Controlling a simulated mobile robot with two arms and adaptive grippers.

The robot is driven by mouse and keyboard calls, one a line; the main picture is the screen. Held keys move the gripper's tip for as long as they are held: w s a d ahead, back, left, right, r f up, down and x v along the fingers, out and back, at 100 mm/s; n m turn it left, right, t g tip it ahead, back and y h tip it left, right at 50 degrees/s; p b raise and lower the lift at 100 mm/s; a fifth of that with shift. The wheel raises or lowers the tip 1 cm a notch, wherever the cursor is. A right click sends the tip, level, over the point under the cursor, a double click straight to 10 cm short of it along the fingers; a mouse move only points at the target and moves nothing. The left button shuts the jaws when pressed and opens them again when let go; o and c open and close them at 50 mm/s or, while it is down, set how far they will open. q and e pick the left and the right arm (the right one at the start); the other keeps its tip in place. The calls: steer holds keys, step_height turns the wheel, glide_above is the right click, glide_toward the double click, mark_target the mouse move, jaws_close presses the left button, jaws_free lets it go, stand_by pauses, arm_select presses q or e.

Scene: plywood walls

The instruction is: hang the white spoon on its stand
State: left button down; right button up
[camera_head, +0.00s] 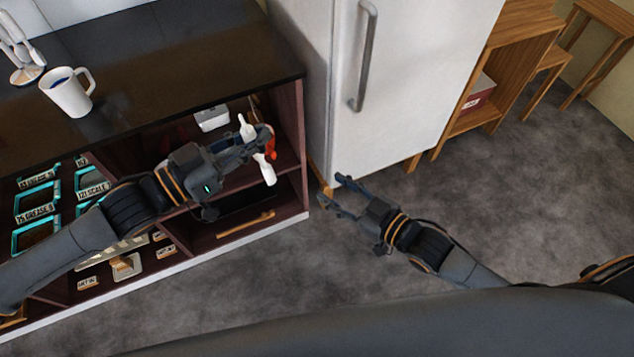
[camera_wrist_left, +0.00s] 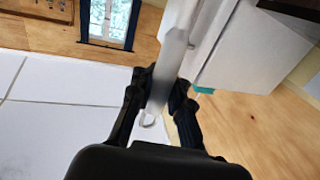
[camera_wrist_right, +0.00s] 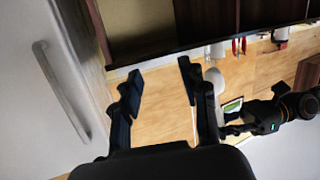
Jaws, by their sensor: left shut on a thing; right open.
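The white spoon (camera_head: 266,168) is held in my left gripper (camera_head: 258,142), in front of the cabinet's open shelves and below the countertop level in the picture. In the left wrist view the spoon (camera_wrist_left: 172,52) runs up between the shut fingers (camera_wrist_left: 160,95). The fingers hide part of it. The stand (camera_head: 27,74) is at the top left on the dark counter, with white utensils (camera_head: 14,38) on it; the frame edge cuts it off. My right gripper (camera_head: 334,191) is open and empty, over the floor in front of the fridge; its spread fingers show in the right wrist view (camera_wrist_right: 160,75).
A white mug (camera_head: 68,94) with dark contents stands on the dark counter (camera_head: 190,60), right of the stand. Below, shelves hold teal labelled bins (camera_head: 38,198) and a white box (camera_head: 211,118). A white fridge (camera_head: 400,80) stands right of the cabinet. The counter's middle is clear.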

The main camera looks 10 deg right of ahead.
mark_target(263, 159)
steer(key=s+a+r+n+y, duration=0.1)
steer(key=s+a+r+y, duration=0.15)
steer(key=r, duration=0.35)
steer(key=s+a+r+n+y, duration=0.1)
steer(key=s+a+r+y, duration=0.15)
steer(key=r, duration=0.35)
steer(key=shift+h, duration=0.5)
steer(key=x, duration=1.2)
steer(key=shift+a, duration=0.25)
steer(key=shift+s, duration=0.1)
steer(key=shift+c, duration=0.5)
jaws_close()
arm_select(q)
steer(key=c, duration=1.2)
jaws_free()
